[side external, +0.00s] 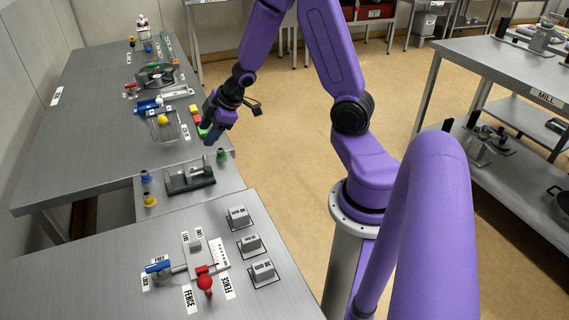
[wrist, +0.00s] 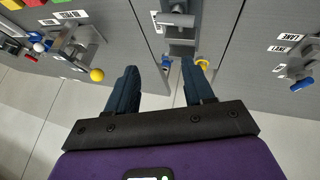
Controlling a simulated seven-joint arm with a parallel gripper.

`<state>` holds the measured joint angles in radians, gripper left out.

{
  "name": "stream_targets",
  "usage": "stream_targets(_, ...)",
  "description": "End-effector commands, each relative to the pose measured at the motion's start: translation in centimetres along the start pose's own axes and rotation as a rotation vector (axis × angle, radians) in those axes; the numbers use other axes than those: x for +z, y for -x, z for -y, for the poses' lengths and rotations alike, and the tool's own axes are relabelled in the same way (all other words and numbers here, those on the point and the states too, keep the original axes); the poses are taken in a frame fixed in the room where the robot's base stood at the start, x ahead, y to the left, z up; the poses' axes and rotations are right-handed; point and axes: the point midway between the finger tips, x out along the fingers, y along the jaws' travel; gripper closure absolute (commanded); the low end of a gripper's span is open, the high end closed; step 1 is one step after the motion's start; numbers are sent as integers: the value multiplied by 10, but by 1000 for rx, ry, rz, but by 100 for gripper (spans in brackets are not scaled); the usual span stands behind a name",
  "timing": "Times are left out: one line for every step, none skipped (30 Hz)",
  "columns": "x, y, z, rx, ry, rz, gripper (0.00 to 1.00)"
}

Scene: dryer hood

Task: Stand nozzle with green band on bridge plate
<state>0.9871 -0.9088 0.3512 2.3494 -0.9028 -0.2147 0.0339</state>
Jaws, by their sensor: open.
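The bridge plate (side external: 226,181) appears to be the grey section between the two tables. My gripper (side external: 208,136) is open and empty, pointing down above and slightly left of the green-banded nozzle; its spread fingers show in the wrist view (wrist: 160,85).
A blue-banded nozzle (side external: 146,177) and a yellow-banded nozzle (side external: 149,200) stand left of the dark fixture (side external: 190,178). Labelled blocks (side external: 250,243) and a red-knobbed device (side external: 205,282) occupy the near table.

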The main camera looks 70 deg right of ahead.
Motion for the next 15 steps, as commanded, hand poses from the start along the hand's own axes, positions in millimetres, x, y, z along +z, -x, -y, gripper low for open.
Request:
stream_targets(-17,9,14,3,24,17,48)
stream_targets(-24,13,22,2,30,31,48)
stream_targets(-33,20,34,0,39,50,48)
stream_targets(-38,26,44,-4,44,66,48)
stream_targets(-43,32,54,-10,49,78,48)
stream_targets(-49,40,68,-19,56,96,48)
stream_targets(-53,47,79,-28,62,109,48)
stream_targets(-56,54,90,-38,66,123,48)
stream_targets(-58,64,105,-55,73,142,48)
stream_targets(-60,71,117,-70,78,154,48)
stream_targets(-60,80,129,-86,85,168,48)
stream_targets(-60,90,145,-110,93,188,48)
stream_targets(-58,99,157,-131,102,203,48)
stream_targets(-56,108,169,-152,111,218,48)
stream_targets(-52,120,185,-182,124,239,48)
